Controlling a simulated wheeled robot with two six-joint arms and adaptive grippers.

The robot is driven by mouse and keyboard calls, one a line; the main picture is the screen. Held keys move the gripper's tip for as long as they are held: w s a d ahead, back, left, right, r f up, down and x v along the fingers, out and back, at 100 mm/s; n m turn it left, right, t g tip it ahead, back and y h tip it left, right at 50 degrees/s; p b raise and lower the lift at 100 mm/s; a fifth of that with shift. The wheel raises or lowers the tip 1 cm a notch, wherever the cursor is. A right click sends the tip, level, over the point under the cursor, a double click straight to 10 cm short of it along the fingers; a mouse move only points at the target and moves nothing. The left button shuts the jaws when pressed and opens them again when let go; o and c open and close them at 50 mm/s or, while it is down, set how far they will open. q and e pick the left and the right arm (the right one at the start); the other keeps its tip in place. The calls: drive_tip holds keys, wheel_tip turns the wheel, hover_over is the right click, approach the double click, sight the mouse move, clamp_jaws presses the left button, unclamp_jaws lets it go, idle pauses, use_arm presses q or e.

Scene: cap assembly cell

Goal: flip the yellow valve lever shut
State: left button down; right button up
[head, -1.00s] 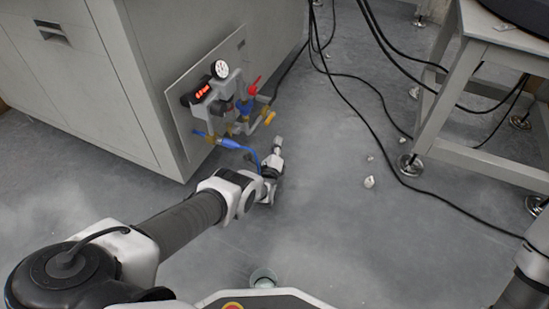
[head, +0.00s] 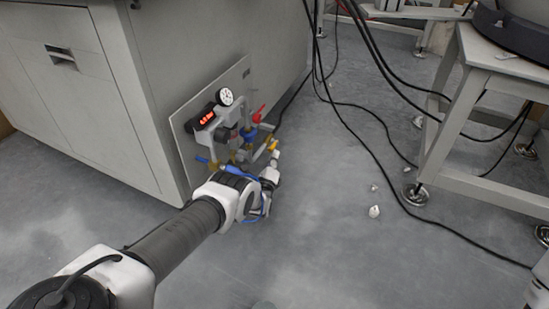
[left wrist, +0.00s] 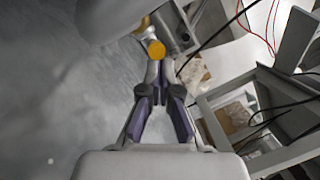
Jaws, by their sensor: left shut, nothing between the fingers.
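The yellow valve lever (head: 272,146) sticks out at the lower right of the valve assembly on the panel. Its round yellow end (left wrist: 156,50) shows in the left wrist view, just past my fingertips. My left gripper (head: 276,155) is shut and empty, right below the lever in the head view. The fingertips (left wrist: 160,66) look very close to the lever; I cannot tell whether they touch it. My forearm and wrist cover part of the lower fittings. My right gripper is not in view.
The panel (head: 182,122) on the grey cabinet (head: 150,60) also carries a gauge (head: 226,97), a red-digit display (head: 206,117), a red lever (head: 258,115) and a blue fitting (head: 203,159). Black cables (head: 385,150) run over the floor beside a metal table (head: 490,180). Small white pieces (head: 374,211) lie there.

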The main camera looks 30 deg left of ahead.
use_arm(q)
drive_tip(key=shift+f, duration=0.1)
drive_tip(key=v, duration=1.2)
